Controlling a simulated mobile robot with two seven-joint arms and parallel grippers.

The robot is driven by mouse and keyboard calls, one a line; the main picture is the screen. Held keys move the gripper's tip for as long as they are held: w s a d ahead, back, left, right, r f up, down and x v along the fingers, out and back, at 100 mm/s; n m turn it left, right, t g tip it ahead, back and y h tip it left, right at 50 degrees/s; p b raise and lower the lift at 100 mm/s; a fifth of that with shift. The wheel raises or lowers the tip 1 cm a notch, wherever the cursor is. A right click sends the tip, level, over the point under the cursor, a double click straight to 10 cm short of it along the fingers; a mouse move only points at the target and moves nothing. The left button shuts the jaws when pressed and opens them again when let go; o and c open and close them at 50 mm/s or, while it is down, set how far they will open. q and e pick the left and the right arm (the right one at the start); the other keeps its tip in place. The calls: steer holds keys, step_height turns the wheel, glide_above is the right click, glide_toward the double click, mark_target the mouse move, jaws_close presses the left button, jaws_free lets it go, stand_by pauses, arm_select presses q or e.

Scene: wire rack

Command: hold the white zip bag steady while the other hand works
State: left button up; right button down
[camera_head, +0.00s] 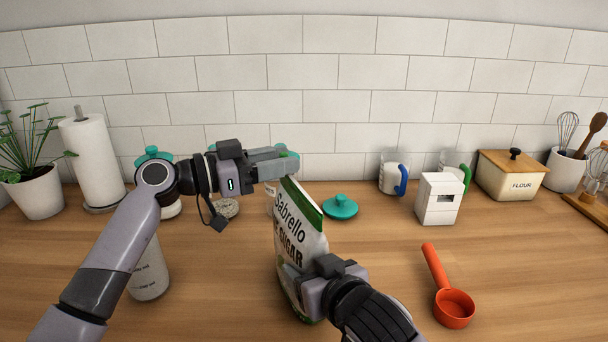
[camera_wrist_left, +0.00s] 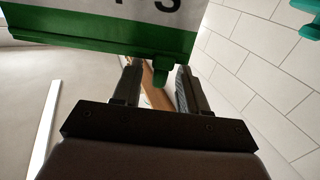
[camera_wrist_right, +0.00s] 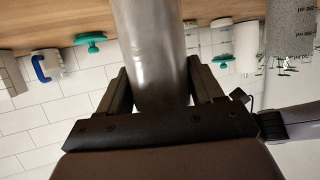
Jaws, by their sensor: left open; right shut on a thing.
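The white zip bag (camera_head: 295,227), printed "Sabrello" and "SUGAR" with a green top band, stands tilted on the counter. My right gripper (camera_head: 294,277) is shut on its lower part. The right wrist view shows the bag's grey side (camera_wrist_right: 150,50) between the fingers. My left gripper (camera_head: 284,164) is open at the bag's top edge. In the left wrist view, the green band (camera_wrist_left: 100,38) crosses above the fingers, and a small green zip tab (camera_wrist_left: 161,73) sticks out between the open fingertips (camera_wrist_left: 157,80). I cannot tell if either finger touches the tab.
A teal lid (camera_head: 341,208) lies behind the bag. A red scoop (camera_head: 452,306) and a white box (camera_head: 438,200) are to the right. A white bottle (camera_head: 148,272) stands beside my left arm. A flour box (camera_head: 512,178) is farther right.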

arm_select(q)
steer(key=shift+v, duration=2.5)
arm_select(e)
steer(key=shift+c, duration=0.4)
jaws_free()
arm_select(q)
steer(key=v, duration=1.2)
